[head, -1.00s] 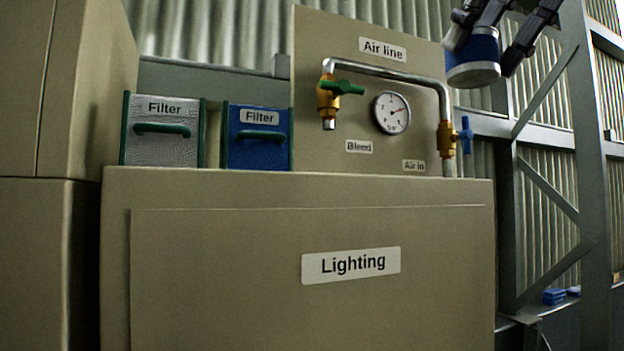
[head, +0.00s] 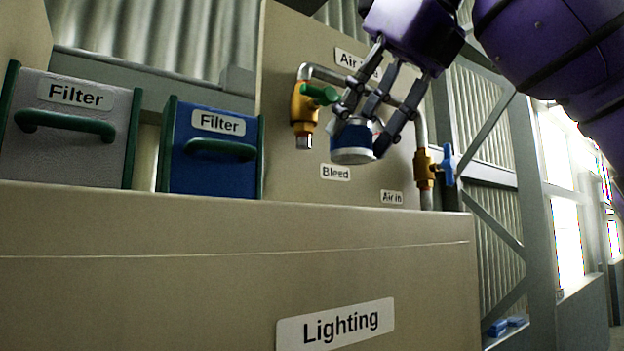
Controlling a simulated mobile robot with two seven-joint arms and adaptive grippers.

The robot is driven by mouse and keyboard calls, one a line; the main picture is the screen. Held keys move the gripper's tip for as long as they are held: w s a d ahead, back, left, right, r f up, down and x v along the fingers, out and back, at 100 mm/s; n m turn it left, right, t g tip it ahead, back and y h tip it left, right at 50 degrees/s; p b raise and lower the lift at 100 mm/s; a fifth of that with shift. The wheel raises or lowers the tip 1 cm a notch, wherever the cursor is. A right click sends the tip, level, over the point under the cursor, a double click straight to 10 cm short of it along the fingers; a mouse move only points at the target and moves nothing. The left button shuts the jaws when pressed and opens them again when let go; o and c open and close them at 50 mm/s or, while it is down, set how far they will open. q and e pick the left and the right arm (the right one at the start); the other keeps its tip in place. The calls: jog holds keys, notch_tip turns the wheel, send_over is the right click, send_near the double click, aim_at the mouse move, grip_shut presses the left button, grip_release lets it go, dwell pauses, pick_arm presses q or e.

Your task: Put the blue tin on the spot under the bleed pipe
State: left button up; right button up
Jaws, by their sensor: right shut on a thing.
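The blue tin (head: 354,140), with a pale lower rim, is in the head view, right of the bleed valve. My right gripper (head: 368,128) is shut on it from above and holds it in the air, in front of the panel marked Air line. The bleed pipe's outlet (head: 304,141) points down below the brass valve with the green handle (head: 318,94), left of the tin and apart from it. The spot under the pipe is hidden behind the top front edge of the Lighting cabinet. My left gripper is not in view.
The Lighting cabinet (head: 220,285) fills the lower front. Two filter boxes, one grey (head: 70,146) and one blue (head: 212,166), stand left of the panel. A brass valve with a blue handle (head: 447,165) sits right of the tin. The gauge is hidden.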

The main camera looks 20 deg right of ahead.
aim_at(332, 149)
jog(key=w, duration=0.1)
jog(key=w+a+f, duration=0.1)
jog(key=w, duration=0.1)
jog(key=w+a+f, duration=0.1)
jog(key=shift+w+a+f, duration=0.1)
jog(key=shift+w+f, duration=0.15)
jog(key=shift+w, duration=0.1)
jog(key=x, duration=0.5)
jog(key=shift+w+r, duration=0.3)
jog(key=shift+s, duration=0.2)
jog(key=o, duration=1.3)
jog(key=shift+w, duration=0.1)
jog(key=shift+c, duration=0.2)
jog(key=v, duration=1.2)
jog(key=shift+r, duration=0.15)
